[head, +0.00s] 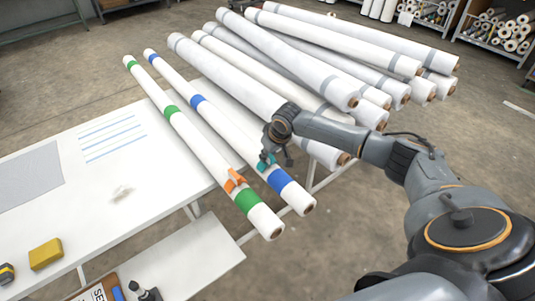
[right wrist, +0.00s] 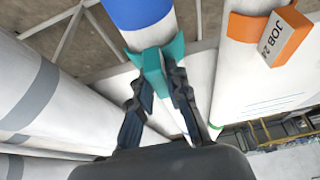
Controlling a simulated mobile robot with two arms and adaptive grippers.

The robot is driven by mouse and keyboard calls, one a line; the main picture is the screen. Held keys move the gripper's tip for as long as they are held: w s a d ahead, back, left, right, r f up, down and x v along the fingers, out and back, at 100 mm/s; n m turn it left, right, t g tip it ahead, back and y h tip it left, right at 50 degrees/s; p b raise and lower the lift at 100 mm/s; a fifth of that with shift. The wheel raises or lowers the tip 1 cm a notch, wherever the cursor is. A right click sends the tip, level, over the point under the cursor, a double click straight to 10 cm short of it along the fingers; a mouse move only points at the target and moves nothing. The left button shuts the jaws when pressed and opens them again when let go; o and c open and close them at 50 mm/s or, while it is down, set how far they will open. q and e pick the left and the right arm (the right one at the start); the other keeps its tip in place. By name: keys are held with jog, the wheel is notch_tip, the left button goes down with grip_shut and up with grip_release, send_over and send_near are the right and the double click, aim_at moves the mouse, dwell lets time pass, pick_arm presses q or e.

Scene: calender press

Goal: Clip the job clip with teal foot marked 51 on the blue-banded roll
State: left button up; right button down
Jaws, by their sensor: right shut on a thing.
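The blue-banded roll (head: 222,124) is a long white roll with blue bands, lying beside the green-banded roll (head: 194,141). My right gripper (head: 270,158) is over the blue-banded roll, just behind its near blue band. It is shut on the teal clip (head: 262,165). In the right wrist view the fingers pinch the teal clip (right wrist: 153,70), whose flared teal foot is at the white surface beside the blue band (right wrist: 140,12). I cannot tell whether the foot is fully seated around the roll. The number 51 is not readable. My left gripper is not in view.
An orange clip (head: 234,181) with a JOB tag sits on the green-banded roll. Several grey-banded rolls (head: 300,50) lie to the right on the rack. A white table (head: 110,170) at left holds a yellow block (head: 46,254). Shelves of rolls (head: 498,35) stand at the back right.

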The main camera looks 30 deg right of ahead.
jog(key=shift+f, duration=0.25)
dwell(0.3)
jog(key=c, duration=0.7)
grip_release()
jog(key=shift+c, duration=0.2)
jog(key=shift+r, duration=0.1)
jog(key=shift+r+p, duration=3.45)
jog(key=shift+p, duration=0.4)
